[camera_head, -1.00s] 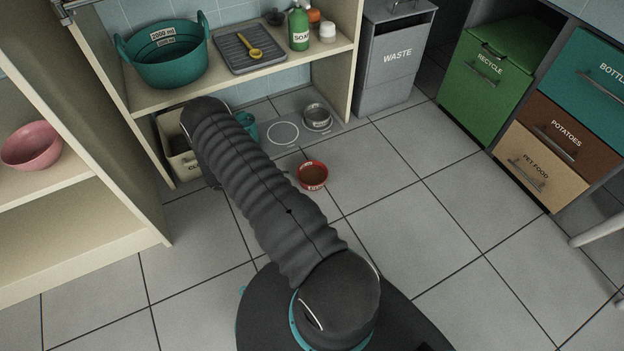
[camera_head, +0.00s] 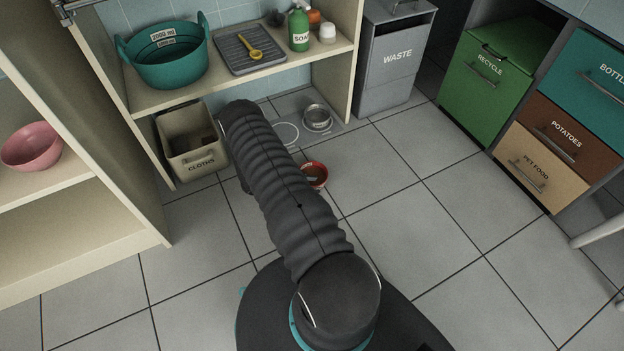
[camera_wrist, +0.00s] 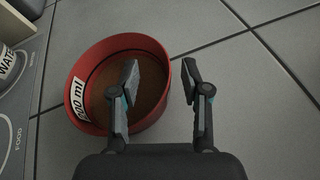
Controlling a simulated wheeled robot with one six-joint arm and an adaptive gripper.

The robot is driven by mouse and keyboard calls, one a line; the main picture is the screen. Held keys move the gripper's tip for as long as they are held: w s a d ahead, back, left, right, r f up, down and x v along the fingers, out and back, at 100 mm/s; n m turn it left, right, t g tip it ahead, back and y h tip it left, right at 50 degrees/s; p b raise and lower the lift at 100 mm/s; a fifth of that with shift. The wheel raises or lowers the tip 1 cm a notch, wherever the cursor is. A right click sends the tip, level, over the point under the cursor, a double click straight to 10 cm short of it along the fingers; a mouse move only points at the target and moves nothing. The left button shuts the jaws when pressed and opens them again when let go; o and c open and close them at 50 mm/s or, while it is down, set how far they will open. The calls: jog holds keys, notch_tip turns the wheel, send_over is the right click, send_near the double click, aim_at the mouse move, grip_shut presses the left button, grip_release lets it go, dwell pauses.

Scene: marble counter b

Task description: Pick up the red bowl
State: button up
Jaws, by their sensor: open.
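The red bowl (camera_head: 321,181) stands on the floor tiles in the head view, partly hidden by my arm. In the wrist view the red bowl (camera_wrist: 98,53) is large, with a brown inside and a white "ml" label on its left wall. My gripper (camera_wrist: 160,72) is open and empty. Its left finger shows over the inside of the bowl and its right finger over the floor outside, with the bowl's right wall between them in the picture. I cannot tell how far the fingertips are above the rim. In the head view my arm hides most of the gripper.
A grey mat (camera_wrist: 14,110) marked "FOOD" lies left of the bowl, with a metal water bowl (camera_head: 317,118) on it. A cloths bin (camera_head: 193,160) stands under the shelf (camera_head: 240,88). A pink bowl (camera_head: 33,147) sits on the left shelf. Floor to the right is clear.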

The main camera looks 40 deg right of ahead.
jog(key=shift+x, duration=1.45)
grip_shut()
jog(key=shift+r, duration=0.25)
